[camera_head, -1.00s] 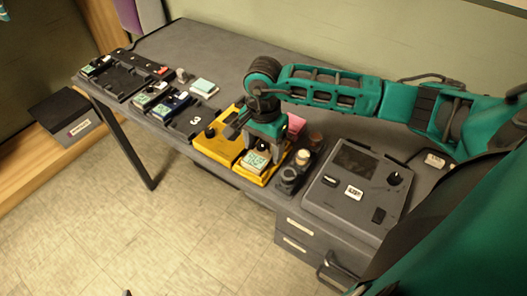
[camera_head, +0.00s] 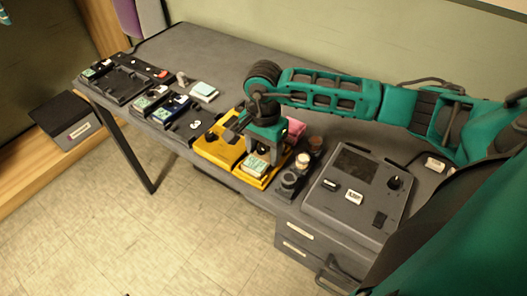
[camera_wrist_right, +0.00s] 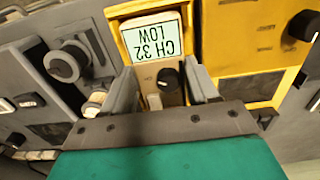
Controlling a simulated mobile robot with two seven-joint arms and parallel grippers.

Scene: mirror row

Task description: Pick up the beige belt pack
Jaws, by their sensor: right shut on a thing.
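The beige belt pack (camera_head: 254,168) has a pale screen and stands in the front right bay of a yellow holder (camera_head: 217,151). In the right wrist view the belt pack (camera_wrist_right: 152,40) shows its screen, reading CH 32 LOW, and a black knob, with yellow walls around its top. My right gripper (camera_head: 262,154) reaches down over it from above. In the wrist view the grey fingers (camera_wrist_right: 164,88) are shut on the pack's two sides. The pack's lower part is hidden. My left gripper is in neither view.
A grey console (camera_head: 352,197) stands to the right. Dark knobbed units (camera_head: 289,181) sit close beside the holder. Dark holders (camera_head: 128,83) with more packs stand at the left. A pink block (camera_head: 296,128) is behind my gripper. The back of the table (camera_head: 215,50) is clear.

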